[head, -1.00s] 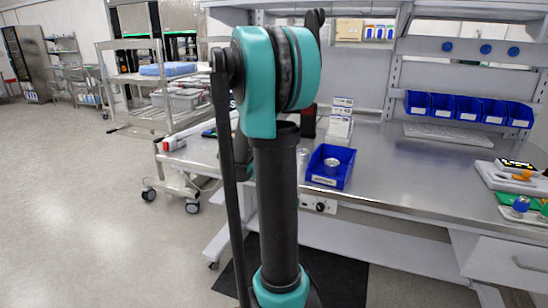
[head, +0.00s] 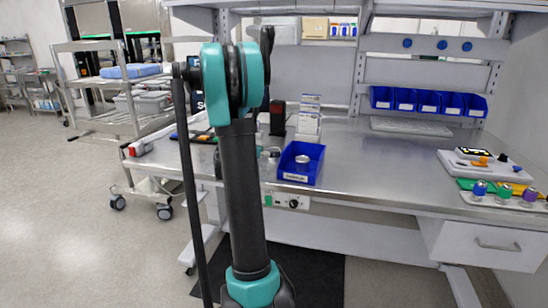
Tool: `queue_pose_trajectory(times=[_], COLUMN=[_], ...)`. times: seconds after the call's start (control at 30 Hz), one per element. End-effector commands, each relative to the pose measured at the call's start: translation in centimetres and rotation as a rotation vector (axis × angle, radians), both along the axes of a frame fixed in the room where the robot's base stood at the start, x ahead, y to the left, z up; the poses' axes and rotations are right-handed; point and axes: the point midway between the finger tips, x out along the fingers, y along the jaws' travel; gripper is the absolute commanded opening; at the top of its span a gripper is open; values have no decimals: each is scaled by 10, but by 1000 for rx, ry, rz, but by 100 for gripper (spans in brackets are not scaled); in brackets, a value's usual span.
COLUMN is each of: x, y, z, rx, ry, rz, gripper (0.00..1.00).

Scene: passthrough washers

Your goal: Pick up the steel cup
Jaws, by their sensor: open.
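A blue open bin (head: 301,176) with a white front label stands near the front edge of the steel bench, just right of my arm. A round, shiny metal piece (head: 302,159) shows inside the bin; it looks like a steel cup, but it is too small to be sure. Another small metallic or clear piece (head: 275,152) stands on the bench left of the bin, close to my arm. My arm rises in front of the bench and hides part of the worktop. My gripper cannot be seen.
White boxes (head: 308,120) stand behind the bin. A row of blue bins (head: 428,102) hangs above a keyboard (head: 411,126). At right are a device (head: 485,163) and a rack of colored-top pieces (head: 502,195). The bench middle is clear. A cart (head: 115,110) stands left.

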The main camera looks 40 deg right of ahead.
Motion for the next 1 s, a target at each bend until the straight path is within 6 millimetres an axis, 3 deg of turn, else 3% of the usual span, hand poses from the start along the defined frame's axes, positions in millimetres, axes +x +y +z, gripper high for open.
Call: queue_pose_trajectory(times=[0.33,0.6,1.0], x=[15,16,16], y=[-39,-44,-43], z=[-14,-16,-16], rx=[0,0,0], ry=[-1,-1,-1], rz=[-1,0,0], gripper=[76,76,28])
